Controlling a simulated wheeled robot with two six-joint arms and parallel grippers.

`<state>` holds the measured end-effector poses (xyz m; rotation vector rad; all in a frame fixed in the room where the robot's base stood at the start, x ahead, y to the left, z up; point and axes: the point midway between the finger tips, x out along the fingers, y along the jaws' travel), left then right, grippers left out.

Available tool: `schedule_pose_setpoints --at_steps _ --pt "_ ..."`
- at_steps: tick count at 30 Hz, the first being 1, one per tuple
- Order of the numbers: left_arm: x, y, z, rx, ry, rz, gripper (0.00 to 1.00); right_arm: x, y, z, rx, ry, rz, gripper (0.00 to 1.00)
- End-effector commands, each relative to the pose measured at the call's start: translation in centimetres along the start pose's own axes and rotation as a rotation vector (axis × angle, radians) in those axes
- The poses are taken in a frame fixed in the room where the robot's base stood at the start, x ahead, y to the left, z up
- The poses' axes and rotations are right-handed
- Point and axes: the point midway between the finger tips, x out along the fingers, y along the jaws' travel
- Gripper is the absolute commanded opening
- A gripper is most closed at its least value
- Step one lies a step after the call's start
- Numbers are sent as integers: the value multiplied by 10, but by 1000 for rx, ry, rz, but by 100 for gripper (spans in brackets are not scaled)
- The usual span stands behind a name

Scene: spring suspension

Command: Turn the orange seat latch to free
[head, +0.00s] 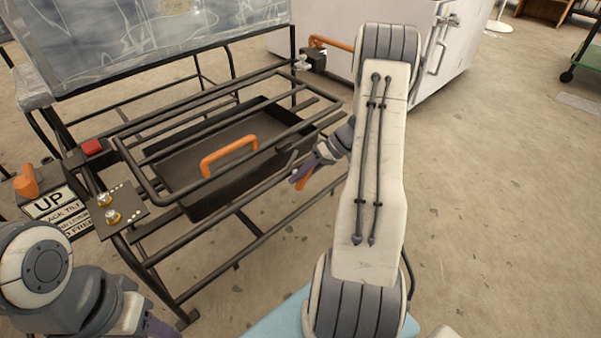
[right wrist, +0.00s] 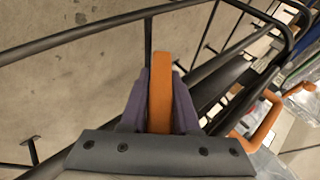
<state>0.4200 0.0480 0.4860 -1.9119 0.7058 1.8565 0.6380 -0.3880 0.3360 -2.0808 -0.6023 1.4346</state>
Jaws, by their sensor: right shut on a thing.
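The orange latch (right wrist: 159,92) is a flat bar standing between the purple fingers of my right gripper (right wrist: 158,100), which is shut on it. In the head view my right gripper (head: 303,174) is at the right side of the black frame, and a small orange end of the latch (head: 304,180) shows at its fingertips. The latch's pivot is hidden, and its exact angle is hard to tell. My left gripper (head: 160,328) is cut off at the lower left edge, and its jaws cannot be made out.
A black tray with an orange handle (head: 229,155) sits in the tubular frame (head: 140,172). An orange knob (head: 26,182), a red button (head: 92,147) and an "UP" sign (head: 50,203) are at left. A white cabinet (head: 440,60) stands behind.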

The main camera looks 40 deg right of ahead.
Motion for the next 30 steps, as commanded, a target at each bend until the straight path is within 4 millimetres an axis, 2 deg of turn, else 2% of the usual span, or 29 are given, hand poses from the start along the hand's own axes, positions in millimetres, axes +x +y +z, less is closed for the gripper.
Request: schedule_pose_setpoints --at_steps 3,11,21,30 --pt "-10 1 -1 0 0 0 50 -1 0 0 46 -1 -107 0" --pt "-17 1 -1 0 0 0 50 1 2 1 141 -1 -334 0" --pt "-8 1 0 0 0 0 50 3 4 2 250 -2 -602 0" --pt "0 0 0 0 0 0 50 3 3 2 313 -2 -752 0"
